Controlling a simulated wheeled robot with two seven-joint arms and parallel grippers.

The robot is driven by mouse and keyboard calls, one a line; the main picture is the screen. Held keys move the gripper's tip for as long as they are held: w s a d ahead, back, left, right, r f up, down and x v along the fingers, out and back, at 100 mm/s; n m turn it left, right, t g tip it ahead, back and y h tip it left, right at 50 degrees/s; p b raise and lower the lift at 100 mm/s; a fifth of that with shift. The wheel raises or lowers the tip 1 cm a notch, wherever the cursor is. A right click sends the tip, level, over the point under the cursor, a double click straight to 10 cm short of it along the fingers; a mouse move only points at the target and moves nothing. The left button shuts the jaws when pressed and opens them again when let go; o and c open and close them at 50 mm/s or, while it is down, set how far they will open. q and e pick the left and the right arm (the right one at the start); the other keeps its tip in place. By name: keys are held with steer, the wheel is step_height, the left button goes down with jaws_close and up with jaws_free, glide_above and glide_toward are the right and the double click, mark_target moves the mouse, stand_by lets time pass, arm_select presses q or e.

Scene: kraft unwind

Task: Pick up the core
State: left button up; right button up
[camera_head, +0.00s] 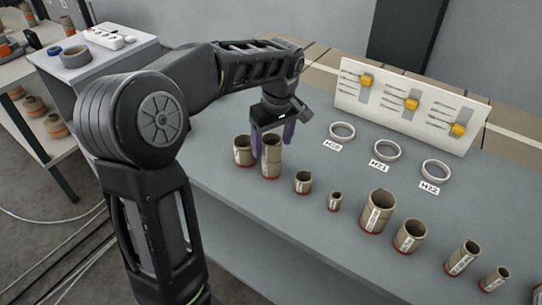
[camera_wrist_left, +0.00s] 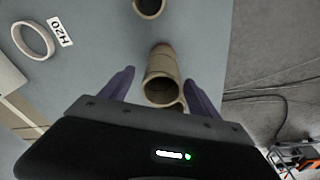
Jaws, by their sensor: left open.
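Several brown cardboard cores with red bottom rims stand upright on the grey table. My left gripper (camera_head: 273,143) points down, its two purple fingers apart, over a tall core (camera_head: 271,158) with a pale label. In the left wrist view, a core (camera_wrist_left: 161,77) shows between the open fingers of the left gripper (camera_wrist_left: 158,80); I cannot tell whether they touch it. Another core (camera_head: 244,152) stands close to its left, and a shorter core (camera_head: 302,183) stands to the right. My right gripper is not in view.
A small core (camera_head: 335,202), a wide core (camera_head: 377,212) and others stand in a line to the right. White rings (camera_head: 342,131) lie behind with labels such as H20 (camera_head: 332,146). A white panel (camera_head: 405,105) with yellow sliders stands at the back.

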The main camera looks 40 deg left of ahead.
arm_select(q)
steer(key=f, duration=0.3)
steer(key=f+p, duration=0.1)
steer(key=f, duration=0.1)
steer(key=shift+a+f, duration=0.1)
steer(key=shift+a, duration=0.25)
stand_by(0.5)
steer(key=c, duration=1.4)
steer(key=shift+c, duration=0.2)
step_height(320, 180, up, 10)
steer(key=shift+b, duration=0.35)
